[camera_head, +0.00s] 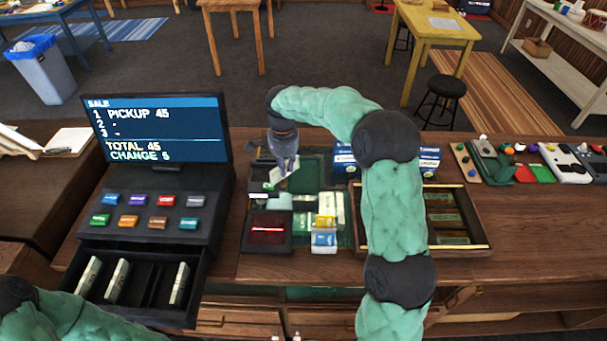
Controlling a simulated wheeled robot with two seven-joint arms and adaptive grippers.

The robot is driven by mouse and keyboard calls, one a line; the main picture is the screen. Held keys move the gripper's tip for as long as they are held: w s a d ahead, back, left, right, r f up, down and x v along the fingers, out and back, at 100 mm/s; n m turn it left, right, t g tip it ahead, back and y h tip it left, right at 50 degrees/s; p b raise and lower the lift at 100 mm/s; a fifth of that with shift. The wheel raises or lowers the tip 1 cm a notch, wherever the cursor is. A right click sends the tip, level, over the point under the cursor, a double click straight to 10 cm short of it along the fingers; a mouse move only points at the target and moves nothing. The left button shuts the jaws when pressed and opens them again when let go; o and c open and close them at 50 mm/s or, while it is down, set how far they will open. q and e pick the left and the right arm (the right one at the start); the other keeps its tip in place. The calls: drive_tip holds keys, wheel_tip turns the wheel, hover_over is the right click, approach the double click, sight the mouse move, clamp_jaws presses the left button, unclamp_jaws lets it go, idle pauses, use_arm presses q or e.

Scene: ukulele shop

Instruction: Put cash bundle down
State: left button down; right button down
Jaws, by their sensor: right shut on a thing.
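My right gripper (286,168) points down over the counter, between the register and my own arm. It is shut on a small pale cash bundle (275,178), partly hidden by the fingers. The bundle is over or on the green mat (313,172); I cannot tell whether it touches. The open register drawer (150,304) at the lower left holds several upright cash bundles, one of them at its right side (179,284). Only part of my left arm shows at the bottom left, and its gripper is out of view.
The register screen (155,130) reads total 45, change 5. A dark tray with a red line (267,232) and small yellow and blue boxes (324,238) lie close below the gripper. A wooden tray (480,222) lies to the right, partly behind my arm. Pedals (565,163) line the far right.

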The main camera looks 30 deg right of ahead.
drive_tip(key=d+f, duration=0.2)
drive_tip(key=w+d+f, duration=0.1)
drive_tip(key=d+f, duration=0.1)
drive_tip(key=d, duration=0.1)
drive_tip(key=w+d+f, duration=0.1)
drive_tip(key=d+f, duration=0.1)
drive_tip(key=shift+d+f+b, duration=0.25)
drive_tip(key=shift+f+b, duration=0.05)
drive_tip(key=shift+f, duration=0.1)
drive_tip(key=shift+d+f, duration=0.15)
drive_tip(key=shift+f, duration=0.75)
drive_tip(key=shift+d+f, duration=0.1)
drive_tip(key=shift+f, duration=0.8)
drive_tip(key=shift+f+b, duration=0.15)
drive_tip(key=shift+b, duration=0.2)
drive_tip(key=c, duration=1.2)
unclamp_jaws()
wheel_tip(320, 180, up, 12)
drive_tip(key=shift+r+p, duration=0.2)
drive_tip(key=shift+p, duration=0.6)
drive_tip(key=shift+f, duration=0.15)
